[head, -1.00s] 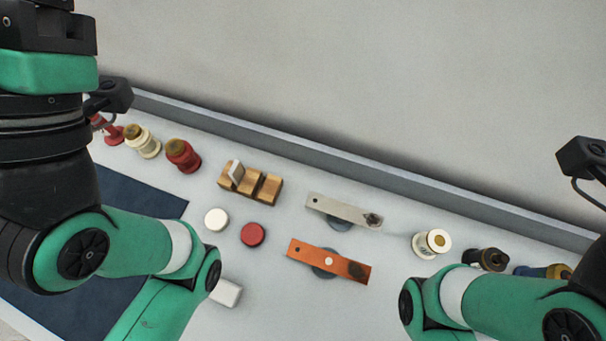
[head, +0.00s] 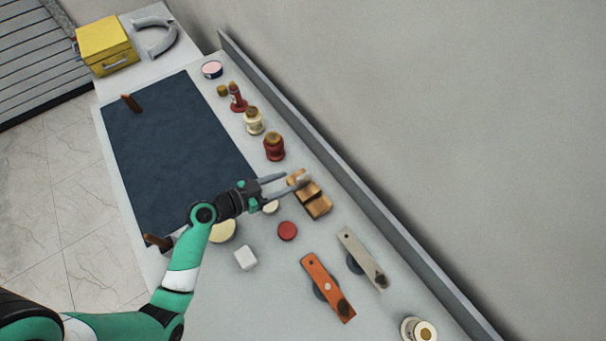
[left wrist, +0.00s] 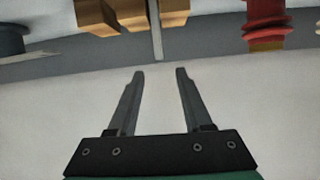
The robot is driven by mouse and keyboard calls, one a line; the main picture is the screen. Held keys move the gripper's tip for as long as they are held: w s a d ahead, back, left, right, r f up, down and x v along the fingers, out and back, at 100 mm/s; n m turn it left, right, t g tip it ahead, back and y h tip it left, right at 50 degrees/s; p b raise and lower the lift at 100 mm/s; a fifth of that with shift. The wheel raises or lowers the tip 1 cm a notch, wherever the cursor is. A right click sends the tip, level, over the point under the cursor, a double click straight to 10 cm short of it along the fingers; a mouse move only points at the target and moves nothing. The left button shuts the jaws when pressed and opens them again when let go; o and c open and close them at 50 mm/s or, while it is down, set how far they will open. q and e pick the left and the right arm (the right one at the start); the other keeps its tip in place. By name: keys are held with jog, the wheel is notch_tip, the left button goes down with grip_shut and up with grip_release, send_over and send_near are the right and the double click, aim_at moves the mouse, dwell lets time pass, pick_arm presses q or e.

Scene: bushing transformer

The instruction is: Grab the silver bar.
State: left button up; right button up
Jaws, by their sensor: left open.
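My left gripper (head: 287,184) is open and empty, its fingers pointing at a small wooden slotted block (head: 317,207). A thin silver bar stands in a slot of that block, partly hidden by the fingers in the head view. In the left wrist view the silver bar (left wrist: 157,30) shows upright, ahead of and between the two open fingertips (left wrist: 160,75), apart from them. A longer flat grey bar (head: 358,252) with a hole and a dark end lies on a round base farther right. My right gripper is not in view.
An orange bar (head: 325,283) lies beside the grey one. A red disc (head: 287,231) and a white block (head: 245,258) are near the arm. Red (head: 274,147) and cream (head: 254,121) bushings stand beyond the wooden block. A grey rail (head: 345,178) runs along the wall.

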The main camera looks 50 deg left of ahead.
aim_at(303, 182)
pick_arm(q)
jog(key=x, duration=0.5)
jog(key=f+b+x, duration=0.1)
jog(key=x, duration=0.5)
jog(key=shift+s+f, duration=0.15)
jog(key=shift+s, duration=0.05)
jog(key=shift+c, duration=0.3)
jog(key=shift+a, duration=0.1)
grip_shut()
